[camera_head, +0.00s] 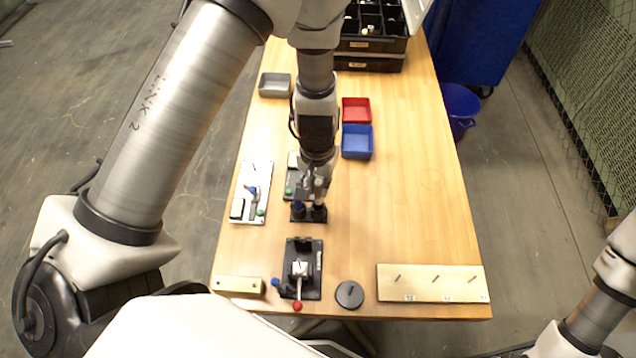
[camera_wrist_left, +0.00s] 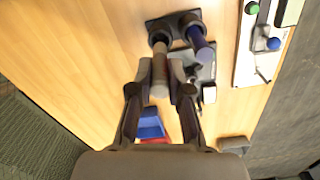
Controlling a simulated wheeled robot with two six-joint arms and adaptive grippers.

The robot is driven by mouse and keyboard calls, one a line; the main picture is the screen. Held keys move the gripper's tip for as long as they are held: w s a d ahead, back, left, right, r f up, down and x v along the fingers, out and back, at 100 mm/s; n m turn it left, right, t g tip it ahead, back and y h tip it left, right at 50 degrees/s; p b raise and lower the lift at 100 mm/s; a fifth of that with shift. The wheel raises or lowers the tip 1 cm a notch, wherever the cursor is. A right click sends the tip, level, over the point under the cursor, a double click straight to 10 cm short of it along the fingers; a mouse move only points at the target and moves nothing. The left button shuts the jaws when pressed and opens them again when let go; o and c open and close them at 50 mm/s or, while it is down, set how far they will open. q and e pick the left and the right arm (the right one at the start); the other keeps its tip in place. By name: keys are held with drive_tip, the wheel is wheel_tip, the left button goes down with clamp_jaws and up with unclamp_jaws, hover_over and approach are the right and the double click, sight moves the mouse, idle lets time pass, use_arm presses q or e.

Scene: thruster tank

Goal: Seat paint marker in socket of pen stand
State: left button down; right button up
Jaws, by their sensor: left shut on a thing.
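The paint marker (camera_wrist_left: 159,78) is a pale grey-beige cylinder between the fingers of my left gripper (camera_wrist_left: 160,88), which is shut on it. In the head view my left gripper (camera_head: 316,178) is over the black pen stand (camera_head: 310,217). The pen stand (camera_wrist_left: 178,26) has two round sockets in the wrist view. A blue marker (camera_wrist_left: 201,46) stands in one. The held marker's far end lines up with the other socket (camera_wrist_left: 160,37); I cannot tell how deep it sits. My right gripper is not in view.
A black fixture with a red-knobbed lever (camera_head: 297,305), a dark round puck (camera_head: 349,294) and a wooden board with slots (camera_head: 430,283) lie nearer. Red (camera_head: 356,110) and blue (camera_head: 357,142) bins stand behind.

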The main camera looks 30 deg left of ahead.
sight(318, 195)
use_arm(q)
drive_tip(key=shift+f+b, duration=0.5)
drive_tip(key=shift+f, duration=0.15)
drive_tip(key=shift+f, duration=0.1)
drive_tip(key=shift+f+b, duration=0.5)
drive_tip(key=shift+b, duration=0.15)
drive_tip(key=shift+f, duration=0.1)
drive_tip(key=shift+f+b, duration=0.7)
drive_tip(key=shift+b, duration=0.15)
drive_tip(key=shift+f, duration=0.25)
idle(0.3)
drive_tip(key=c, duration=1)
unclamp_jaws()
drive_tip(key=shift+r, duration=0.1)
